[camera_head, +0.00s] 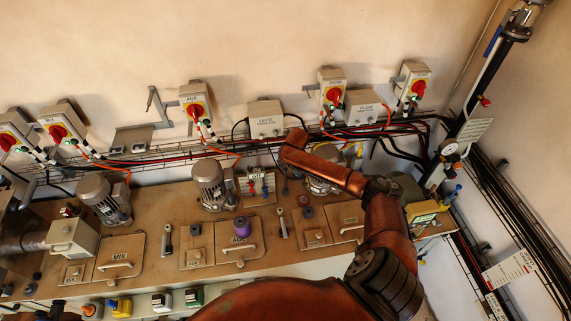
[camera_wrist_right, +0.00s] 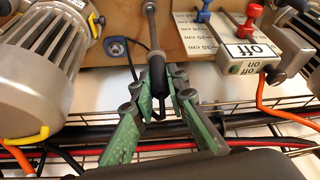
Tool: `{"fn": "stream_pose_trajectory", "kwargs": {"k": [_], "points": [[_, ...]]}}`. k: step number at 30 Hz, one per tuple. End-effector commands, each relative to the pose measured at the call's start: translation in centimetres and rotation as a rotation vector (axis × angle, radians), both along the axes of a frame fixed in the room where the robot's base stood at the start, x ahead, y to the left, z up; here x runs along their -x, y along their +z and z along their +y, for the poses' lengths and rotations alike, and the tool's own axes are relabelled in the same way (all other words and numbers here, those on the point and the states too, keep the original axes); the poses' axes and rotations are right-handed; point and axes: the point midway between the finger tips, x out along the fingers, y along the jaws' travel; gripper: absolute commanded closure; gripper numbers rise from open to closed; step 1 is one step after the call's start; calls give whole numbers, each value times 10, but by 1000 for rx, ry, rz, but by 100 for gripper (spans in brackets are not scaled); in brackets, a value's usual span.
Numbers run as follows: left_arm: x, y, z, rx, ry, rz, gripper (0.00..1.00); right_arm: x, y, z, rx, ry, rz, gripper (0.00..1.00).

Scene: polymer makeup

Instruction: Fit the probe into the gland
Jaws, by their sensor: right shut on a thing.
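My right gripper (camera_wrist_right: 159,82) shows its green fingers closed around the dark end of a thin probe (camera_wrist_right: 152,28). The probe's grey metal rod points away from the gripper, toward the top of the right wrist view. A blue ring with a dark centre (camera_wrist_right: 116,48), possibly the gland, sits on the brown board left of the rod and apart from it. In the head view my right arm reaches in from the lower right over the bench, and its fingers and the probe cannot be made out clearly. My left gripper is not in view.
A finned motor (camera_wrist_right: 38,60) stands left of the gripper, another at the right edge. A lever panel (camera_wrist_right: 250,50) is close on the right. Wire trays and cables run below the fingers. The brown bench (camera_head: 150,215) carries hatches, motors (camera_head: 210,185) and a purple knob (camera_head: 242,227).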

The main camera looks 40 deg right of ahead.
Motion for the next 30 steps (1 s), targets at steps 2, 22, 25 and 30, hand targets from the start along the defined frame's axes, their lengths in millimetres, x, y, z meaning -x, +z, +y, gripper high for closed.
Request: {"fn": "stream_pose_trajectory", "kwargs": {"k": [2, 22, 25, 30], "points": [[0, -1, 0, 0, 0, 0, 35, 0, -2, 0, 0, 0, 0, 100], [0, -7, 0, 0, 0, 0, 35, 0, -18, 0, 0, 0, -1, 100], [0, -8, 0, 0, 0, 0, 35, 0, -21, 0, 0, 0, -1, 100], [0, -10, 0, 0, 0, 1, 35, 0, -24, 0, 0, 0, -1, 100]]}}
